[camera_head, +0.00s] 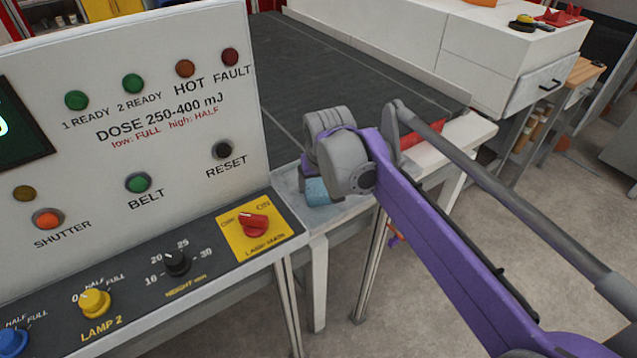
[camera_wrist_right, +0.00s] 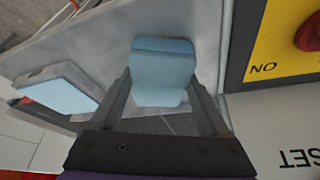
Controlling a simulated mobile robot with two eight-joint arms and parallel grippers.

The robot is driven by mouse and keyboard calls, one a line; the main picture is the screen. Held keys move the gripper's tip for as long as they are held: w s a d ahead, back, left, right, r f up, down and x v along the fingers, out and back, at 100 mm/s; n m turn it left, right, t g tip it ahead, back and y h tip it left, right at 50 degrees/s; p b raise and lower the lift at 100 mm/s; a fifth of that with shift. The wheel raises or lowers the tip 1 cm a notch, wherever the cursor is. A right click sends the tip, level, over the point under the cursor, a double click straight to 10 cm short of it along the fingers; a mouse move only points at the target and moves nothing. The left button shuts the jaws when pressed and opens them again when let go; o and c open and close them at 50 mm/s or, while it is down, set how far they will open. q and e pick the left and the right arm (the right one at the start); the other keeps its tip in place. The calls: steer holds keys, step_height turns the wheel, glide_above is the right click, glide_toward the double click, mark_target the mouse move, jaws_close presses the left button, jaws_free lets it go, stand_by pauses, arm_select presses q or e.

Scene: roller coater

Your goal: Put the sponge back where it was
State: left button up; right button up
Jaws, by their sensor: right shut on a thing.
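The light blue sponge (camera_head: 317,191) shows low under my right wrist in the head view, over the pale ledge beside the control panel. It also shows in the right wrist view (camera_wrist_right: 163,62), between the two fingers. My right gripper (camera_wrist_right: 162,88) is shut on it. In the head view my wrist hides the fingers and much of the sponge. I cannot tell whether the sponge touches the ledge (camera_head: 345,208). My left gripper is not in view.
The control panel (camera_head: 190,110) stands close on the left, with the red lamp main knob (camera_head: 254,222) near the sponge. A dark conveyor belt (camera_head: 310,70) lies behind. A pale blue-topped block (camera_wrist_right: 58,93) shows left in the wrist view. Floor is clear at lower right.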

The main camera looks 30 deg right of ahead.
steer(key=shift+w, duration=0.1)
steer(key=shift+f, duration=0.15)
steer(key=o, duration=1.2)
steer(key=shift+c, duration=0.2)
steer(key=v, duration=1.2)
steer(key=shift+p, duration=0.45)
